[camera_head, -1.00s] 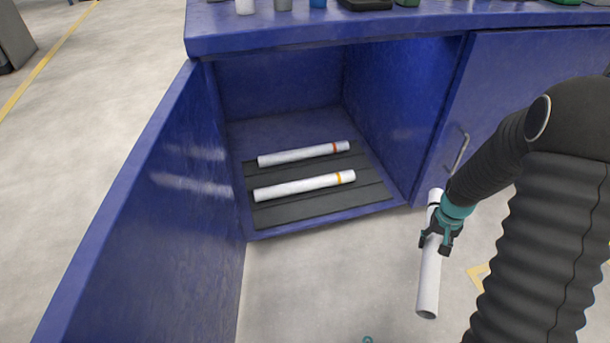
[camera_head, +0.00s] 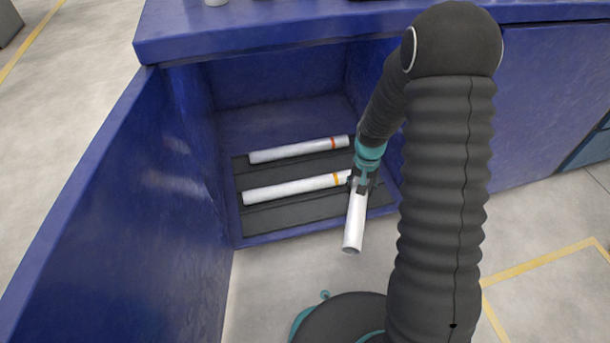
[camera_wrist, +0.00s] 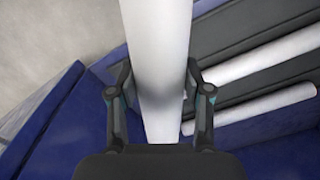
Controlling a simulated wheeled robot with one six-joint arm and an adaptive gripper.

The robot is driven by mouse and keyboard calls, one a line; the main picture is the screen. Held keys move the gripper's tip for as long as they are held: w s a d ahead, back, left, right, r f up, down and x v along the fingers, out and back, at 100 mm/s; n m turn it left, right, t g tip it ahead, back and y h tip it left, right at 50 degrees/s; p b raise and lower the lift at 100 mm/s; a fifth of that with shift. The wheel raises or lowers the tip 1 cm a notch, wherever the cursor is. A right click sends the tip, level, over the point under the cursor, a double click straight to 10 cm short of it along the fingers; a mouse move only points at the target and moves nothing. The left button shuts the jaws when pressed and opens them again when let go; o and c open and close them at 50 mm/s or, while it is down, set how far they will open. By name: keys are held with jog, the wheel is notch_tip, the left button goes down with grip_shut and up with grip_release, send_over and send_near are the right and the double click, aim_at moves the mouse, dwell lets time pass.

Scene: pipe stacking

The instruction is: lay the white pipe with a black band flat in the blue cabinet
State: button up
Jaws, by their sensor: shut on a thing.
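A white pipe (camera_head: 355,222) is in my gripper (camera_head: 362,183), which is shut around it. In the head view the pipe points toward the camera, in front of the cabinet opening at its right side. No black band shows on it; part is hidden by the gripper and arm. In the wrist view the held pipe (camera_wrist: 160,60) runs between both fingers (camera_wrist: 160,98). The blue cabinet (camera_head: 185,130) stands open. On its dark ridged floor mat (camera_head: 290,215) lie a white pipe with a red band (camera_head: 295,150) and one with an orange band (camera_head: 290,189), side by side.
The open cabinet door (camera_head: 110,190) stands out on the left. The blue worktop (camera_head: 250,35) overhangs the opening. The front strip of the mat, nearest the opening, is bare. Grey floor (camera_head: 265,290) lies in front.

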jog(key=w+a+f+m, duration=0.3)
jog(key=a+m, duration=0.2)
jog(key=m, duration=0.5)
jog(key=m+b, duration=0.2)
send_over(302, 212)
notch_tip(302, 212, down, 8)
jog(key=shift+r, duration=0.1)
jog(key=shift+f, duration=2)
jog(key=shift+f+b, duration=0.2)
jog(key=shift+b, duration=0.15)
jog(key=o, duration=1.3)
jog(key=shift+o, duration=0.2)
